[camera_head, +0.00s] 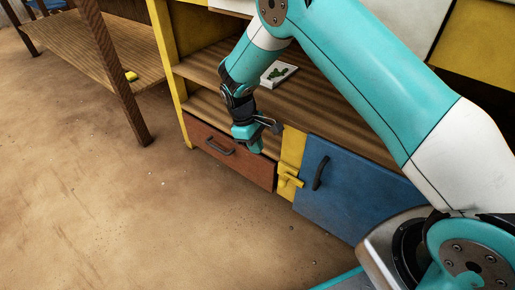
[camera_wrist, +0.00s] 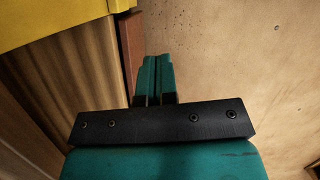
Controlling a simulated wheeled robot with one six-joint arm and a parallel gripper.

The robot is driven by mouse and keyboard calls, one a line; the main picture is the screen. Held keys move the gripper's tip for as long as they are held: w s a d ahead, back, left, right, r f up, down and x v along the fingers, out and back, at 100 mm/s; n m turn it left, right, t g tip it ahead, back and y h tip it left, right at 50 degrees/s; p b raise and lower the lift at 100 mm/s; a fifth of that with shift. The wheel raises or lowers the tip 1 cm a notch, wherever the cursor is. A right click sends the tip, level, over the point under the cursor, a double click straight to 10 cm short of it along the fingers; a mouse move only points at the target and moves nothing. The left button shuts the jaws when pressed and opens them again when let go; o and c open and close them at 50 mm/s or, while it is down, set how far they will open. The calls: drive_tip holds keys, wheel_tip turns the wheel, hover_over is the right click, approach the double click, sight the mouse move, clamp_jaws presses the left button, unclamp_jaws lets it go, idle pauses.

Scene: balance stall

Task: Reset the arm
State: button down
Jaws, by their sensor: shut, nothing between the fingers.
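My arm reaches in from the right in the head view, teal and white. My gripper (camera_head: 256,149) points down in front of the cabinet's lower shelf, just above or in front of the brown drawer (camera_head: 213,145). In the wrist view my gripper (camera_wrist: 154,60) shows two teal fingers side by side, shut with nothing between them. Beyond the fingertips lies the sandy floor (camera_wrist: 220,50).
The cabinet has wooden shelves (camera_head: 203,75), a yellow frame (camera_head: 168,62), a yellow latch (camera_head: 289,178) and a shut blue door (camera_head: 345,190). A wooden table (camera_head: 70,50) with a yellow block (camera_head: 131,76) stands left. The floor between is clear.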

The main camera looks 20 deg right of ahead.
idle(0.4)
drive_tip(key=s+a+r+m+t+y+p, duration=0.15)
drive_tip(key=s+r, duration=0.25)
drive_tip(key=r, duration=0.6)
drive_tip(key=s+a+r+n+y+p, duration=0.15)
drive_tip(key=s+r, duration=0.25)
drive_tip(key=r, duration=0.7)
drive_tip(key=s+r+m+y+p, duration=0.1)
drive_tip(key=s+r+y, duration=0.1)
drive_tip(key=s+r, duration=0.6)
drive_tip(key=s+r+m+y+p, duration=0.15)
drive_tip(key=s+r, duration=0.25)
drive_tip(key=s, duration=0.9)
wheel_tip(320, 180, up, 38)
drive_tip(key=p, duration=3.7)
drive_tip(key=shift+w+a+n+t, duration=0.3)
drive_tip(key=shift+w+n+t, duration=0.05)
drive_tip(key=shift+w+t, duration=0.1)
